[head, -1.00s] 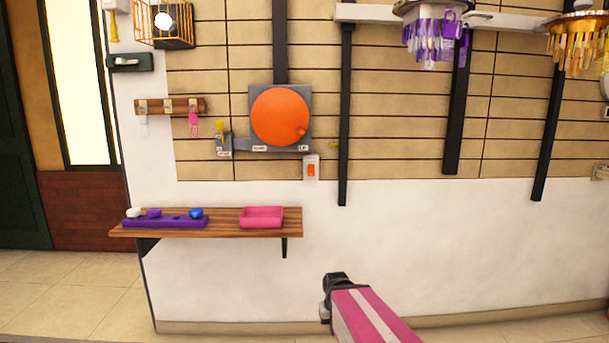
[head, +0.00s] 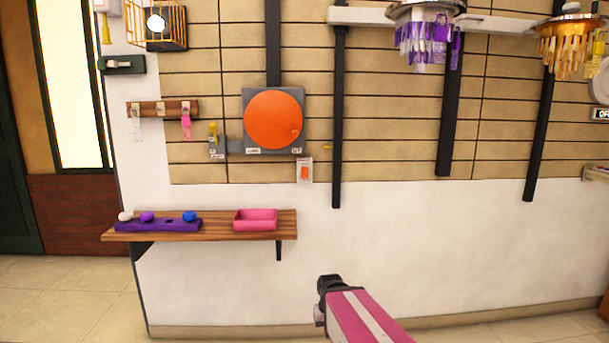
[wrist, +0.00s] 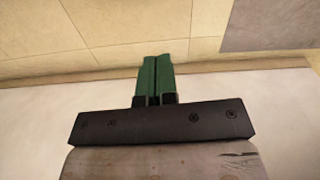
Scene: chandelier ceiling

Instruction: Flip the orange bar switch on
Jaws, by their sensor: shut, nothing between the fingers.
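A small white switch plate with an orange bar (head: 304,172) is on the wall, below and right of a large orange disc (head: 273,119) on a grey square plate. The bar's tilt is too small to read. My gripper (wrist: 156,78) shows in the wrist view with its two green fingers together and nothing between them. In that view it is over pale wall and floor, and the switch is not in sight. In the head view my pink arm is low, right of the switch and well apart from it; the fingers are not visible there.
A wooden shelf (head: 285,226) left of my arm holds a pink tray (head: 256,228) and a purple rack (head: 158,225) with knobs. A hook rack (head: 150,108) is left of the disc. Chandeliers (head: 563,40) hang at upper right.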

